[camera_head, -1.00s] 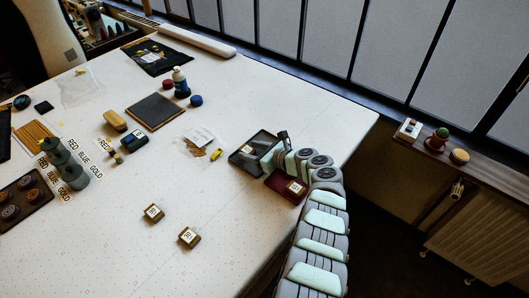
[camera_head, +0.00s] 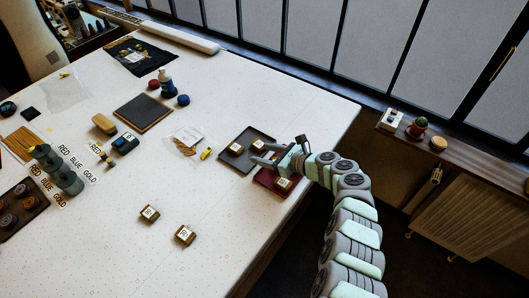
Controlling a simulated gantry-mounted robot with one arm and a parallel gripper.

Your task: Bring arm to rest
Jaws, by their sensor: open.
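My gripper (camera_head: 264,154) is open and empty. It is over the right part of the table (camera_head: 210,245), at the edge of a dark tray (camera_head: 234,165). Two small brown blocks with pale labels, one on the left (camera_head: 235,148) and one on the right (camera_head: 258,144), sit in this tray. A dark red tray (camera_head: 266,181) is just in front of it, partly under my gripper, and holds one labelled block (camera_head: 283,183). My arm (camera_head: 345,225) reaches in from the lower right, past the table's right edge.
Two labelled blocks, one left (camera_head: 150,213) and one right (camera_head: 185,235), lie on the front table. A clear bag (camera_head: 186,139) and yellow item (camera_head: 206,153) lie left of the dark tray. A windowsill (camera_head: 460,153) with small pots stands beyond the right edge.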

